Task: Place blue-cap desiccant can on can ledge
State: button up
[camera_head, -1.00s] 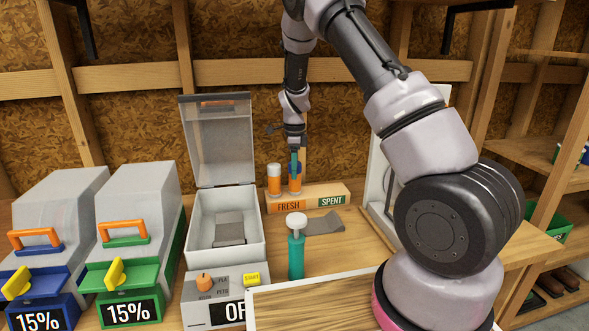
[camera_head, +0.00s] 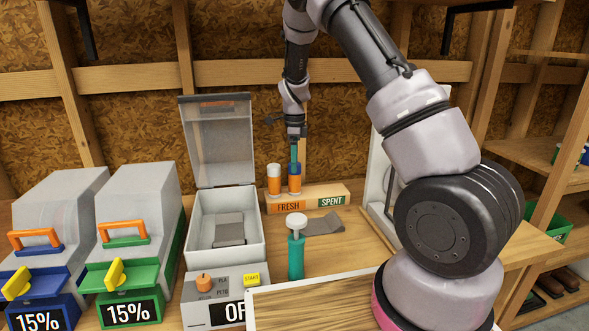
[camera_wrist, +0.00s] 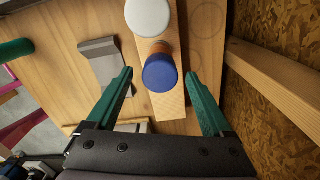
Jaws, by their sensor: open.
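The blue-cap desiccant can (camera_head: 294,183), orange-bodied, stands upright on the wooden can ledge (camera_head: 341,191) towards the back of the bench. A white-cap can (camera_head: 274,183) stands just left of it. The ledge's front has an orange FRESH label and a green SPENT label; the blue-cap can is behind the FRESH side. My gripper (camera_head: 295,160) points down just above the blue cap, with green fingers. In the wrist view my gripper (camera_wrist: 160,75) is open and empty, its fingers apart on either side of the blue cap (camera_wrist: 160,73).
An open-lidded grey box (camera_head: 197,222) stands left of the ledge. A teal white-topped tool (camera_head: 296,258) and a grey flat piece (camera_head: 325,223) are in front. Two grey dry boxes (camera_head: 137,190) fill the left.

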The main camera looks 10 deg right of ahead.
jog(key=s+d+r+n+t+y, duration=0.1)
jog(key=s+r+n, duration=0.15)
jog(key=r, duration=0.65)
jog(key=s+d+r+n, duration=0.1)
jog(key=s+r, duration=0.2)
jog(key=r, duration=0.5)
jog(key=s+d+r+n+t+y, duration=0.25)
jog(key=s+r+n, duration=0.25)
jog(key=s+r, duration=0.5)
jog(key=s+d+r+n+t+h, duration=0.1)
jog(key=s+n, duration=0.7)
jog(key=s, duration=0.9)
jog(key=r+t, duration=0.1)
jog(key=t, duration=0.1)
jog(key=shift+s+d+r+t, duration=0.15)
jog(key=shift+s+r+t, duration=0.15)
jog(key=shift+s+t, duration=0.05)
